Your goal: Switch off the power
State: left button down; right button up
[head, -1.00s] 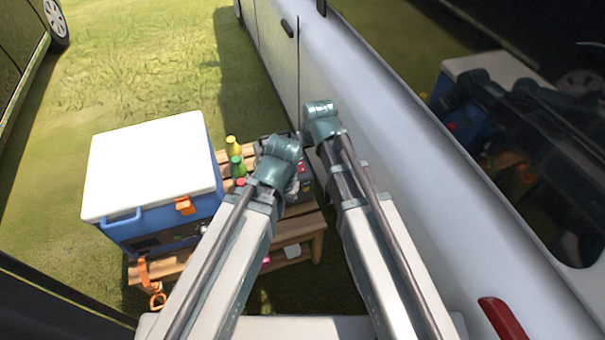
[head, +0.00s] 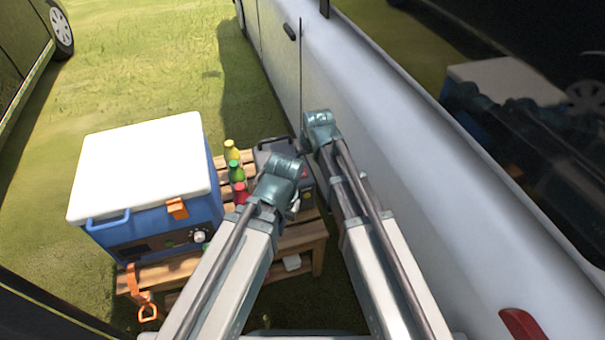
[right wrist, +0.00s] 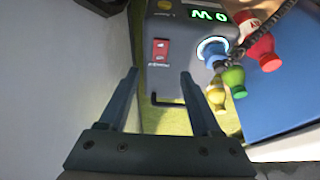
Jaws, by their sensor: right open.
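A dark grey power box (head: 270,150) stands on the wooden table, partly hidden behind my left arm. In the right wrist view the power box (right wrist: 181,82) shows a red switch (right wrist: 160,50), a lit green display (right wrist: 208,15) and a round socket with a glowing ring (right wrist: 212,47). My right gripper (right wrist: 159,74) is open and empty. Its two fingers reach toward the box, with the red switch ahead between them in the picture. No contact with the switch shows. My left arm is folded in the head view, and its gripper is hidden.
A blue cooler with a white lid (head: 140,165) stands left on the wooden table (head: 305,236). Yellow (head: 232,151), green (head: 236,171) and red (head: 240,193) bottles stand between cooler and box. A white vehicle (head: 400,150) is close on the right. Open grass lies behind.

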aim_at(302, 173)
jog(key=b+x, duration=0.7)
jog(key=x, duration=0.1)
jog(key=shift+w+f, duration=0.1)
jog(key=shift+f, duration=0.3)
jog(key=shift+r, duration=0.1)
grip_shut()
